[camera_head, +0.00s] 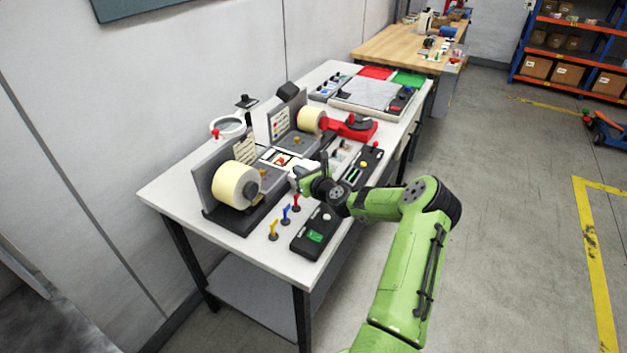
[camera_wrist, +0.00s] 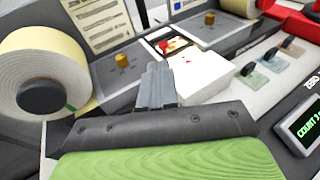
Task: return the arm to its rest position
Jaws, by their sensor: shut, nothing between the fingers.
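My gripper (camera_head: 297,176) is at the end of my green arm, low over the middle of the white rewinder table (camera_head: 163,194). In the wrist view my gripper (camera_wrist: 157,84) shows its two grey fingers together with nothing between them. A white block-like item (camera_wrist: 195,72) lies just beyond the fingers; whether they touch it I cannot tell.
The far label roll (camera_head: 312,120) and a red device (camera_head: 350,127) stand behind my gripper. Yellow, blue and red levers (camera_head: 285,213) and a black counter box (camera_head: 315,234) are near the front edge. A wooden bench (camera_head: 400,46) stands beyond.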

